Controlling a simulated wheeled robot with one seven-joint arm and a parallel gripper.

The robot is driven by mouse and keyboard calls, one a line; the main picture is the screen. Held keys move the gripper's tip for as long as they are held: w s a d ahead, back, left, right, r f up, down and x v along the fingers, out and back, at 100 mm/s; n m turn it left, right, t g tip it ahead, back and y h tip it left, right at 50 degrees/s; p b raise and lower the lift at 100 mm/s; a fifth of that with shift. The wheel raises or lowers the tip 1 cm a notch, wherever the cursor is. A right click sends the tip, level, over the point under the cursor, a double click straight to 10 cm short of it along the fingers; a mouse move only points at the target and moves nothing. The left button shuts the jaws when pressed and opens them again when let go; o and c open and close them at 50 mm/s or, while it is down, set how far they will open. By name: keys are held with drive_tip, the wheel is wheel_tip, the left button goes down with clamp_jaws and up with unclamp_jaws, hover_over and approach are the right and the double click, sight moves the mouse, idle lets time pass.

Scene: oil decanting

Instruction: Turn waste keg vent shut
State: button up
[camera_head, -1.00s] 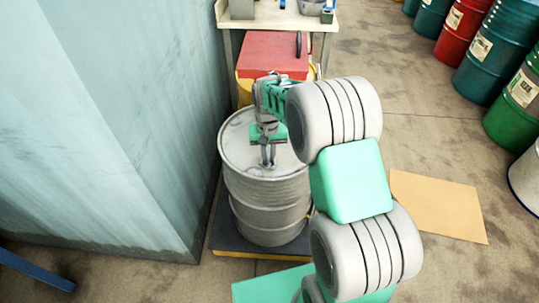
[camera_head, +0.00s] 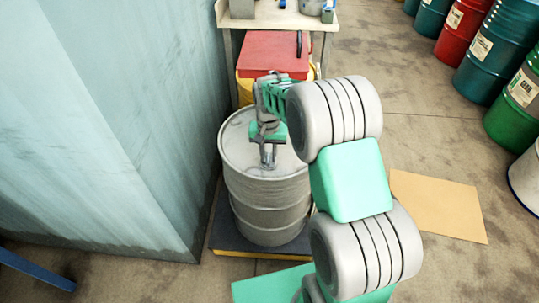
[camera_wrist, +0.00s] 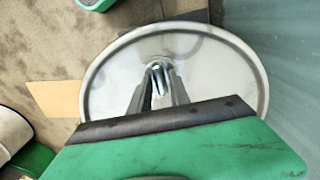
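The waste keg (camera_head: 262,205) is a pale grey steel drum standing upright, with a round rimmed lid. My gripper (camera_head: 268,164) points down at the near part of this lid. In the wrist view, the two dark fingers of my gripper (camera_wrist: 160,70) converge on a small light metal vent (camera_wrist: 158,76) on the lid (camera_wrist: 215,75). The fingertips lie on either side of the vent and look shut on it. The fingers and gripper body hide much of the vent, and in the head view it cannot be made out.
The keg stands on a dark, yellow-edged base (camera_head: 238,243). A pale blue-grey wall (camera_head: 110,120) rises close on the left. A red-topped container (camera_head: 272,54) and a workbench (camera_head: 278,16) are behind.

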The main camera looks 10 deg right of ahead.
sight(268, 157)
drive_tip(key=shift+o, duration=1.2)
wheel_tip(268, 157, up, 8)
drive_tip(key=shift+f, duration=0.1)
